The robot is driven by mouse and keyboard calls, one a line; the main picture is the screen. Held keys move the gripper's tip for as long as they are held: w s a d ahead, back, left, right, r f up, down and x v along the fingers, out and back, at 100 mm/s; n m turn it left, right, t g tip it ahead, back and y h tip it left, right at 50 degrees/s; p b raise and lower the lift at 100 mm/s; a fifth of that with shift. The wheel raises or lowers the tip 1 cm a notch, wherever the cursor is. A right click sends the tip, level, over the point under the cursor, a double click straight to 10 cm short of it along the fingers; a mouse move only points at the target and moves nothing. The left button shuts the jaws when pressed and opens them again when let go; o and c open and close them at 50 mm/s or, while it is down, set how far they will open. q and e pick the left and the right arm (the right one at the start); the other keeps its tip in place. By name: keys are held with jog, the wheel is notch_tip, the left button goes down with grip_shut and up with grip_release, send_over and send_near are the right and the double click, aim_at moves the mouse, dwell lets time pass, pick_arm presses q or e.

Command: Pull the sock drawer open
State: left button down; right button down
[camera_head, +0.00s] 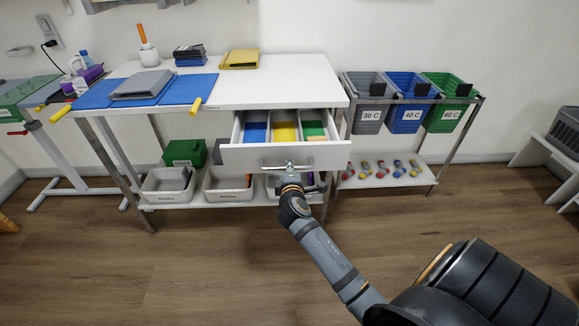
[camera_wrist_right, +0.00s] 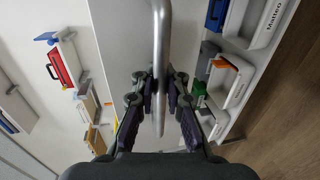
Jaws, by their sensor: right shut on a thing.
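The white drawer (camera_head: 286,157) under the table top stands pulled out in the head view. Its inside shows blue, yellow and green sections side by side. A metal bar handle (camera_head: 270,166) runs along its front. My right gripper (camera_head: 288,166) is at the handle, and its arm comes up from the lower right. In the right wrist view, the handle bar (camera_wrist_right: 161,40) passes between the fingers of my right gripper (camera_wrist_right: 158,84), which are shut on it. My left gripper is in neither view.
A rack at right holds grey, blue (camera_head: 405,118) and green bins. The wooden floor in front is clear apart from my own arm and body.

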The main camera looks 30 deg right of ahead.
jog(key=shift+r, duration=0.1)
jog(key=c, duration=1.4)
grip_release()
jog(key=shift+s+a, duration=0.15)
jog(key=shift+s, duration=0.05)
jog(key=v, duration=0.7)
